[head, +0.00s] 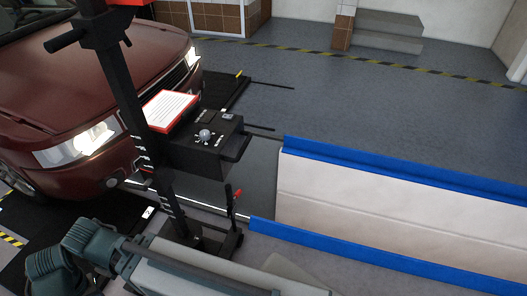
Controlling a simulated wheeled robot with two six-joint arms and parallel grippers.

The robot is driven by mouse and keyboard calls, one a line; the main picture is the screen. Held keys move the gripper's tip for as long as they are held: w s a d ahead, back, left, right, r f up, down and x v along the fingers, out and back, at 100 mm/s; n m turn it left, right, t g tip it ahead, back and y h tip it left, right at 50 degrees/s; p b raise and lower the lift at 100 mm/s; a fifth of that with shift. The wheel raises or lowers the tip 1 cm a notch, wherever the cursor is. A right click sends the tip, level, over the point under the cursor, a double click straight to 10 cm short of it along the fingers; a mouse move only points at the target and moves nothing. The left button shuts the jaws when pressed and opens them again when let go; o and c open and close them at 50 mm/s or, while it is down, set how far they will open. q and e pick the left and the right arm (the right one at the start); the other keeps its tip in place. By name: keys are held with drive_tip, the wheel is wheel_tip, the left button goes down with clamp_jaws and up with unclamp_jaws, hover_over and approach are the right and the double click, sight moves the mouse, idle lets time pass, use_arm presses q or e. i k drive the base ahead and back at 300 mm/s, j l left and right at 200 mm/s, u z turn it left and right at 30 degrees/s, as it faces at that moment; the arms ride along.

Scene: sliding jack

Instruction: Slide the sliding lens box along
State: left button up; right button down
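The lens box (205,150) is a black box on a tall black post (118,70) in front of the red car's headlight. It has a round knob and small markings on its top, and a black handle (240,145) on its right side. A white sheet in a red frame (170,110) is tilted at its back left. The post stands on a low base (205,245) with a red-tipped lever (237,195). Grey-green links of my own arm cross the bottom left, below the box and apart from it in the picture. Neither gripper's fingers show.
The dark red car (85,85) is close on the left with its headlights lit. A pit with pale walls (400,205) and blue edges (400,172) lies to the right. Grey floor (380,100) is open behind, with concrete steps (385,35) at the back.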

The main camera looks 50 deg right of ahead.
sight(182, 149)
drive_tip(key=z, duration=1.6)
